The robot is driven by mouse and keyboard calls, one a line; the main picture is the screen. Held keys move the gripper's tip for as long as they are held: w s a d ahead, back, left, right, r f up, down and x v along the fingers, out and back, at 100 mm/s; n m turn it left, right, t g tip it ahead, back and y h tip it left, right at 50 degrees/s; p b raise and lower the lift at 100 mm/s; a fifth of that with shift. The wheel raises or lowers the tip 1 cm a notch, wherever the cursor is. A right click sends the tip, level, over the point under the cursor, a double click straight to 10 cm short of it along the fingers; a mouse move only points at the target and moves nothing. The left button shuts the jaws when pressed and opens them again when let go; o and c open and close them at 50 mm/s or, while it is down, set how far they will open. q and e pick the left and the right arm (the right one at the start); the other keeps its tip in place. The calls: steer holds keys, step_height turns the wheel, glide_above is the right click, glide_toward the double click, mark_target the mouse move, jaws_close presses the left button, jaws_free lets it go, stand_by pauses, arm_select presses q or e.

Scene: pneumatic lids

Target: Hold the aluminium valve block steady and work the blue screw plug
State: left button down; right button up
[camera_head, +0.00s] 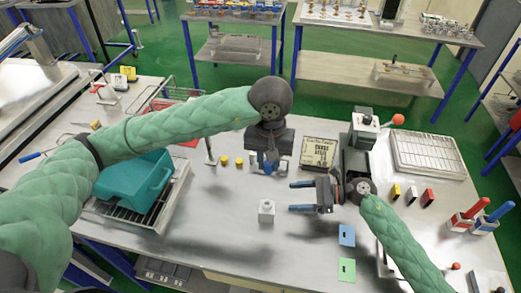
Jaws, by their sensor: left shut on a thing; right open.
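The aluminium valve block (266,211) is a small light grey cube standing upright on the bench, with a dark spot on top. My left gripper (268,163) points down above and behind the block, apart from it. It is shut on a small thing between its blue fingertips. This appears to be the blue screw plug, but the fingers mostly hide it. My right gripper (300,197) lies level to the right of the block. Its two blue fingers are spread towards the block, empty and not touching it.
A teal bin (134,185) sits on a rack at left. Two yellow caps (231,161) lie left of my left gripper. A labelled box (318,153) and a wire-topped tray (428,152) stand behind my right gripper. Blue (347,235) and green cards (346,270) lie in front. Bench around the block is clear.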

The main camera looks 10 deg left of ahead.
mark_target(274, 212)
steer(key=shift+n+h, duration=0.3)
steer(key=shift+h, duration=0.1)
steer(key=s+f, duration=0.1)
steer(key=s+d+f, duration=0.1)
steer(key=f, duration=0.1)
steer(key=shift+s+d+f, duration=0.3)
steer(key=shift+s, duration=0.1)
steer(key=shift+x, duration=4.4)
arm_select(q)
steer(key=shift+f+b, duration=0.9)
steer(key=shift+b, duration=0.05)
arm_select(e)
steer(key=shift+f, duration=0.1)
steer(key=c, duration=0.9)
